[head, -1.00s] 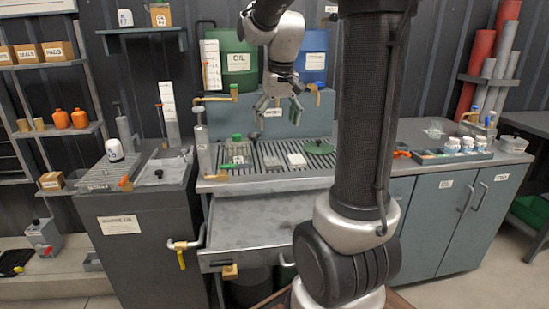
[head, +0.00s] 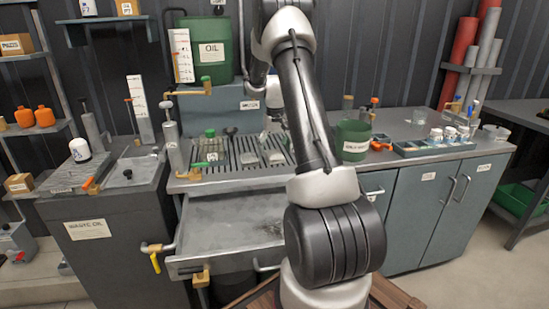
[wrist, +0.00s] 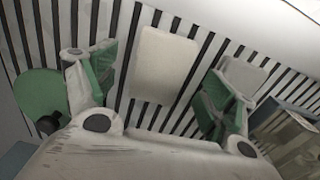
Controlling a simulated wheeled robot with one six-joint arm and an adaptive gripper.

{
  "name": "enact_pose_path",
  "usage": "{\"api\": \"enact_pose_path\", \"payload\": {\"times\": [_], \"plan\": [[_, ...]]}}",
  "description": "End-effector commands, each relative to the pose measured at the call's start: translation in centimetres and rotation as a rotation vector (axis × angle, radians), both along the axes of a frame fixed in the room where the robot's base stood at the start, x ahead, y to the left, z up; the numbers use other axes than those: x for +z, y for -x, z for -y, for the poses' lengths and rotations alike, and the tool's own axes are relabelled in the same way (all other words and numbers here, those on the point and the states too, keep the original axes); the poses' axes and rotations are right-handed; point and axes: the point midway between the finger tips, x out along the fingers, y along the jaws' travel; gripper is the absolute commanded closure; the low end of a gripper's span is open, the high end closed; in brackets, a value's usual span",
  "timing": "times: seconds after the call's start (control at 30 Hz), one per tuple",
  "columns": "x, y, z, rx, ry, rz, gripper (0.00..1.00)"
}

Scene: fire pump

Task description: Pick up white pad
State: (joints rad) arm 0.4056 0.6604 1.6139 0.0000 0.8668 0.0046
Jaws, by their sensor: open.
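The white pad (wrist: 163,66) lies flat on the slotted grate (wrist: 190,27) in the wrist view. It lies between the two green-lined fingers of my gripper (wrist: 160,80), which is open, with a gap on either side of the pad. How high the fingers are above the grate is hard to tell. In the head view the white pad (head: 275,157) is small, on the grate on the bench. My gripper there is largely hidden by my arm.
A greyish pad (wrist: 243,74) lies beside my right-hand finger, and a green disc (wrist: 38,100) beside the left one. A green-capped bottle (head: 210,145) stands at the grate's back left. A green bucket (head: 353,139) stands right of my arm. An open drawer (head: 230,222) juts out below.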

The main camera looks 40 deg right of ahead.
Motion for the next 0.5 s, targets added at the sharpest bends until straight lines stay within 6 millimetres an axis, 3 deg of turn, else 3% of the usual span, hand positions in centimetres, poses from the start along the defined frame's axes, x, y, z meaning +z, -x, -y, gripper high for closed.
{"api": "enact_pose_path", "payload": {"times": [0.13, 0.37, 0.4, 0.5], "plan": [[-1.8, 0.1, 0.0, 0.0, -0.001, -0.002, 0.16], [-2.1, 0.0, 0.0, 0.0, 0.0, -0.001, 0.16], [-2.1, 0.0, 0.0, 0.0, 0.0, -0.001, 0.18], [-2.1, 0.0, 0.0, 0.0, 0.0, -0.001, 0.36]]}}
